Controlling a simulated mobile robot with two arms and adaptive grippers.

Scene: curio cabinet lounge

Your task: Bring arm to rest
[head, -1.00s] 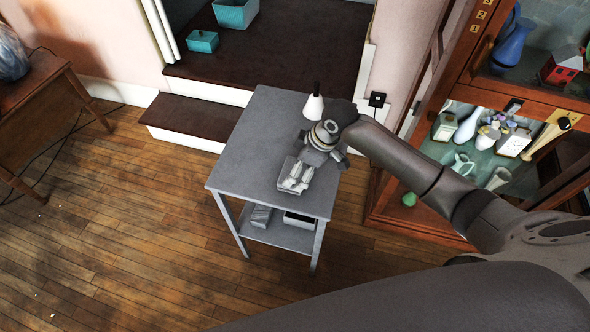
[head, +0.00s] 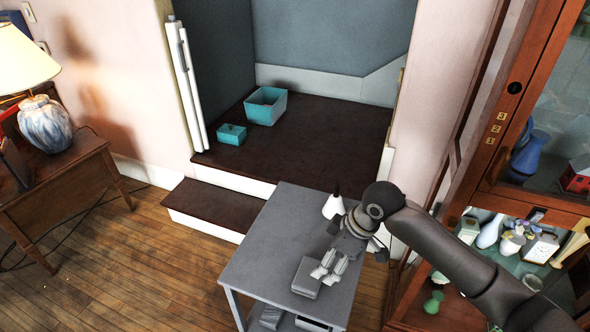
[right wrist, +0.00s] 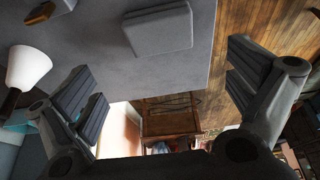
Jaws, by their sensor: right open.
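My right arm reaches in from the right in the head view. Its gripper (head: 331,264) hangs over the grey side table (head: 262,262), its fingers just right of a small grey block (head: 306,278). In the right wrist view the two fingers of this gripper (right wrist: 166,92) are spread wide with nothing between them. The grey block (right wrist: 158,28) lies on the table beyond them, apart from the fingers. My left gripper is in neither view.
A white cone-shaped object with a dark tip (head: 333,206) stands on the table close to my right gripper. A glass-fronted wooden cabinet (head: 475,170) with ornaments is at the right. Teal boxes (head: 266,106) sit on the dark platform. A desk with a lamp (head: 45,122) is at left.

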